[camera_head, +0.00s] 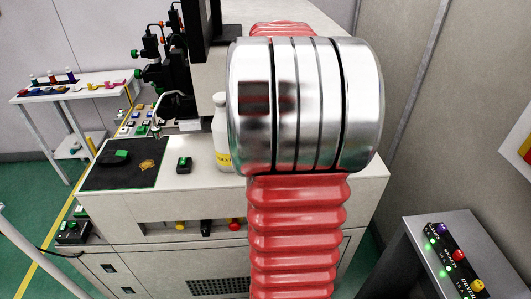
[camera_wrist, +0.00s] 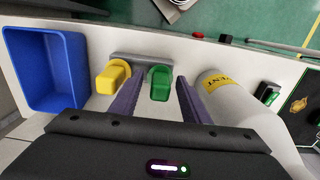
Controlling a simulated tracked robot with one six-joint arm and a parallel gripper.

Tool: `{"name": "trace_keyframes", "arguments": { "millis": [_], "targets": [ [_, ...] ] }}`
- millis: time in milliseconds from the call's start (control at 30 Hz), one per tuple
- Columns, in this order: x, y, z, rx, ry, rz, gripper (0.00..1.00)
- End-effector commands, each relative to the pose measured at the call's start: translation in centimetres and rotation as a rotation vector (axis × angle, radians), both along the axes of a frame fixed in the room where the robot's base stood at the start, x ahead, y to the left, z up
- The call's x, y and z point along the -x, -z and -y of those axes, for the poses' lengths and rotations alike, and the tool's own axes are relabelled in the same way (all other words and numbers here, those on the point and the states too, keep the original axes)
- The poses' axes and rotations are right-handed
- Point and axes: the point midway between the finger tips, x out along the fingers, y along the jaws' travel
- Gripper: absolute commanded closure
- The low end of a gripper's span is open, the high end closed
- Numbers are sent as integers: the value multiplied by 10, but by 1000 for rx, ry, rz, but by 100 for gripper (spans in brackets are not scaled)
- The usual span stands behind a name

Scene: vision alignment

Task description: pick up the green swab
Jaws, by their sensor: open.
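The green swab (camera_wrist: 160,84) has a rounded green block-like body and stands in a grey holder (camera_wrist: 141,58) on the white worktop. The yellow swab (camera_wrist: 110,77) stands at the left end of the same holder. My gripper (camera_wrist: 158,90) is open, with its two purple fingers apart. In the wrist view the green swab lies between the fingertips, nearer the right finger. The left finger passes close beside the yellow swab. I cannot tell whether either finger touches a swab. In the head view my own arm blocks the swabs and gripper.
A white bottle with a yellow label (camera_wrist: 229,96) is close to the right finger; it also shows in the head view (camera_head: 221,140). A blue bin (camera_wrist: 48,70) is at the left. A black mat (camera_head: 123,163) and a green-topped button box (camera_head: 184,164) are on the worktop.

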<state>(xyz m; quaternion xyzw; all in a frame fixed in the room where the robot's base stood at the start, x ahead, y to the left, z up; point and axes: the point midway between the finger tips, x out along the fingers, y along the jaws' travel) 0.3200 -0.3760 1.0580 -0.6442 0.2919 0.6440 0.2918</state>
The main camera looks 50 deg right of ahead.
Motion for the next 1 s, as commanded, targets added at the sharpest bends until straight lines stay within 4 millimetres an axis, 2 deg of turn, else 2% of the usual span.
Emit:
{"name": "trace_keyframes", "arguments": {
  "millis": [467,1000],
  "targets": [
    [0,0,0,0,1,0,58],
    [0,0,0,-1,0,-1,96]
  ]
}}
